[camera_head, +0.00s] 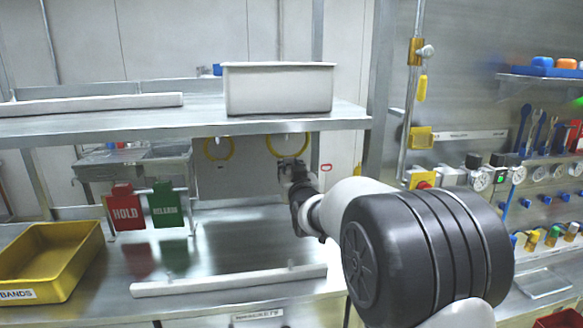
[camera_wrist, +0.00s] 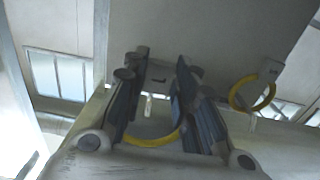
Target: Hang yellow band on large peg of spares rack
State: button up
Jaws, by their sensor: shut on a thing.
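My gripper (camera_head: 291,165) is shut on a yellow band (camera_head: 269,147) just under the middle shelf. In the wrist view, the lower arc of this band (camera_wrist: 153,142) shows between my two fingers (camera_wrist: 152,88). A small pale peg (camera_wrist: 148,106) shows beyond the fingers, below a plate marked "L". I cannot tell whether the band is around this peg. A second yellow band (camera_head: 206,151) hangs to the left under the shelf, and it also shows at a labelled plate in the wrist view (camera_wrist: 237,102).
A white bin (camera_head: 278,90) stands on the shelf (camera_head: 140,127) above my gripper. A red HOLD sign (camera_head: 125,212) and a green sign (camera_head: 168,204) stand left, beside a yellow BANDS tray (camera_head: 50,262). A white bar (camera_head: 230,283) lies along the bench front.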

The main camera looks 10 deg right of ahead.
jog(key=w+f, duration=0.4)
jog(key=w, duration=0.2)
dwell(0.9)
jog(key=shift+f, duration=0.1)
jog(key=o, duration=1.1)
jog(key=shift+o, duration=0.5)
jog(key=o, duration=0.5)
